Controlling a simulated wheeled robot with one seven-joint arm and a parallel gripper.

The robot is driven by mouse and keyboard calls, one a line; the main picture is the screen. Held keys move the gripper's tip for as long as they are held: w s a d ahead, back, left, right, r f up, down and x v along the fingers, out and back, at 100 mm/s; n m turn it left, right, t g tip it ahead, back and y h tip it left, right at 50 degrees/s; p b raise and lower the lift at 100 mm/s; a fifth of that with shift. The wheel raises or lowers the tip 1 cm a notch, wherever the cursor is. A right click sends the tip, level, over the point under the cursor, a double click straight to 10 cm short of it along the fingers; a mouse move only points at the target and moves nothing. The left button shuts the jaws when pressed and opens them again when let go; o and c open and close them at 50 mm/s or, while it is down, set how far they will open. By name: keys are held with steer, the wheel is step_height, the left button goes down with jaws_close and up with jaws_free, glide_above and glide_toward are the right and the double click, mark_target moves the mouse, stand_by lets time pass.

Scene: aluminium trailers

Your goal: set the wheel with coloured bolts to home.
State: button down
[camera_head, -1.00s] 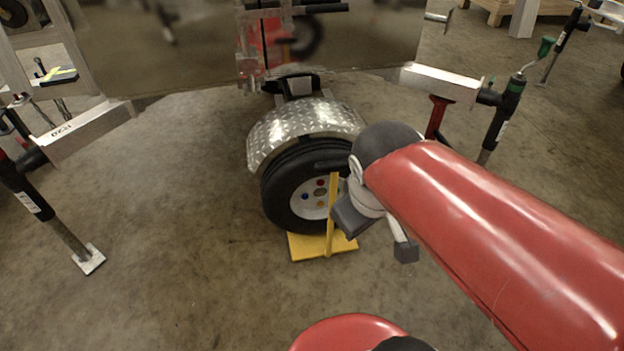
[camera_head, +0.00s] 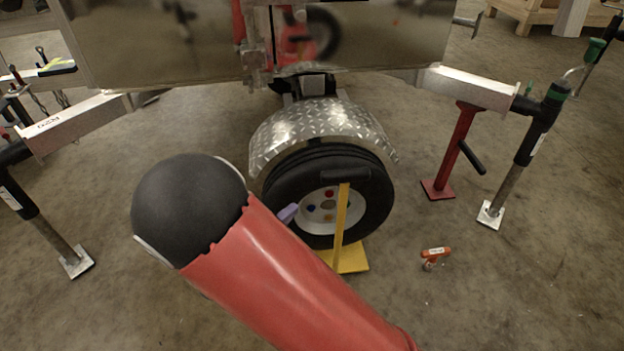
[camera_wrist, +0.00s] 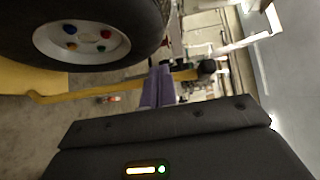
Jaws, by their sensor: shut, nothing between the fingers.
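The wheel (camera_head: 376,205) has a black tyre and a white rim with red, blue and yellow bolts, under a silver tread-plate mudguard (camera_head: 315,125). In the wrist view the wheel (camera_wrist: 145,40) is at upper left, its bolts red, blue, yellow and green. A yellow post (camera_head: 341,225) on a yellow base (camera_head: 352,260) stands in front of the wheel, with a black bar at its top. My gripper shows as a purple fingertip (camera_head: 288,213) left of the rim, mostly hidden by my arm. In the wrist view its purple fingers (camera_wrist: 157,88) are together and empty, beside the tyre.
A red stand (camera_head: 455,150) and black jack leg (camera_head: 530,140) stand to the right, another leg (camera_head: 45,230) to the left. An orange-handled tool (camera_head: 434,253) is on the floor at right. The floor in front is mostly clear.

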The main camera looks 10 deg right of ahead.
mark_target(311, 177)
steer(key=b+x, duration=0.1)
steer(key=x, duration=0.3)
steer(key=w+a+x, duration=0.1)
steer(key=x, duration=0.3)
steer(key=w+a+b+x, duration=0.1)
steer(key=x, duration=0.3)
steer(key=shift+d+b, duration=0.1)
steer(key=shift+b, duration=0.25)
steer(key=shift+w, duration=0.45)
